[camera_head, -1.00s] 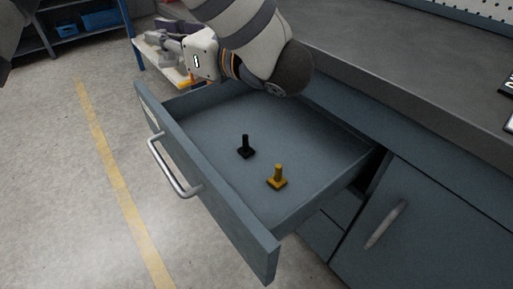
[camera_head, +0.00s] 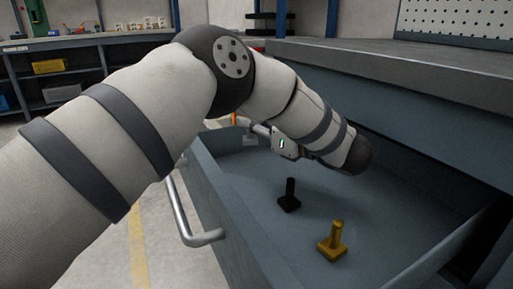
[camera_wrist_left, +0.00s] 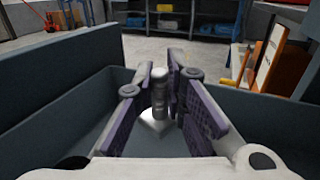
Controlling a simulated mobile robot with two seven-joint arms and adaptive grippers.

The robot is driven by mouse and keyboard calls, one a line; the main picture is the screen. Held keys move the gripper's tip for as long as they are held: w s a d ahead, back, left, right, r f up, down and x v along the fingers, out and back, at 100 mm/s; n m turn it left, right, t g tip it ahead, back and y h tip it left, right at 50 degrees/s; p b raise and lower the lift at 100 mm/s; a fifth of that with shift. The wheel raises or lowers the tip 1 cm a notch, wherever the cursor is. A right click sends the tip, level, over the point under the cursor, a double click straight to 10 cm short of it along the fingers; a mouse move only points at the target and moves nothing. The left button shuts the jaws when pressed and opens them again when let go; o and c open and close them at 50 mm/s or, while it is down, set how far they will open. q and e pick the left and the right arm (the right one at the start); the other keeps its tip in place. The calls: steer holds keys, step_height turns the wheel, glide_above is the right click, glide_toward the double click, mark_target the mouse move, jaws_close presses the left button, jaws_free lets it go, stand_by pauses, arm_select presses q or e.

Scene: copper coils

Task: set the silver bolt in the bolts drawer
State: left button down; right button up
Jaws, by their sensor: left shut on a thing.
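The silver bolt (camera_wrist_left: 158,97) is upright between the fingers of my left gripper (camera_wrist_left: 161,82) in the left wrist view, its square base lowest. My left gripper (camera_head: 259,131) is shut on it, inside the far left end of the open bolts drawer (camera_head: 238,222) in the head view. I cannot tell whether the base touches the drawer floor. A black bolt (camera_head: 289,197) and a gold bolt (camera_head: 332,243) stand upright on the drawer floor, nearer the camera than the gripper. My right gripper is not in view.
The grey workbench (camera_head: 400,60) overhangs the drawer's right side. The drawer walls rise on both sides of my gripper. A shelf unit with bins (camera_head: 50,66) stands at the back left. The drawer floor around the black and gold bolts is clear.

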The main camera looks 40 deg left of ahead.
mark_target(253, 136)
arm_select(q)
steer(key=f+b, duration=0.1)
steer(key=f, duration=0.2)
steer(key=shift+w, duration=0.2)
steer(key=shift+f, duration=0.15)
steer(key=shift+f, duration=0.1)
steer(key=shift+f, duration=0.55)
steer(key=c, duration=1.6)
jaws_free()
steer(key=shift+c, duration=0.2)
